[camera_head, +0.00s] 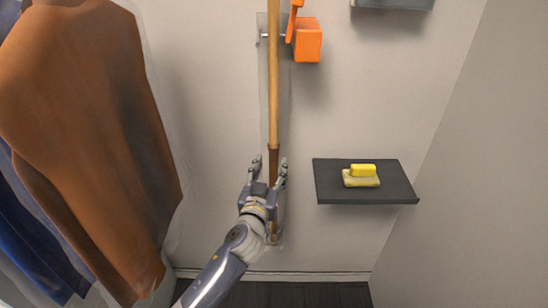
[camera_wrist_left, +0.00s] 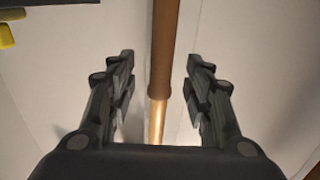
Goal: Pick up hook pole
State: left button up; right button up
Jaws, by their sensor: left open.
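The hook pole (camera_head: 274,95) is a long wooden rod with a darker brown grip, hanging upright against a grey strip on the back wall. My left gripper (camera_head: 269,165) is open at the height of the brown grip. In the left wrist view the pole (camera_wrist_left: 163,55) runs between the two open fingers of my left gripper (camera_wrist_left: 160,85), with a gap on both sides. The pole's top end is out of the frame, and its lower part is partly hidden by my gripper. My right gripper is not in view.
Garments in clear covers, one brown (camera_head: 85,110) and one blue (camera_head: 35,250), hang at the left. An orange block (camera_head: 307,42) is on the wall beside the pole's upper part. A dark shelf (camera_head: 335,188) with yellow items (camera_head: 362,170) juts out at the right.

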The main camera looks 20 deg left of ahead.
aim_at(273, 162)
pick_arm(q)
jog(key=shift+w+a+f+p, duration=0.15)
jog(key=shift+w+p, duration=0.05)
jog(key=shift+w, duration=1.15)
jog(key=shift+w+a+f+p, duration=0.15)
jog(key=shift+w, duration=1.15)
jog(key=shift+c, duration=0.5)
grip_shut()
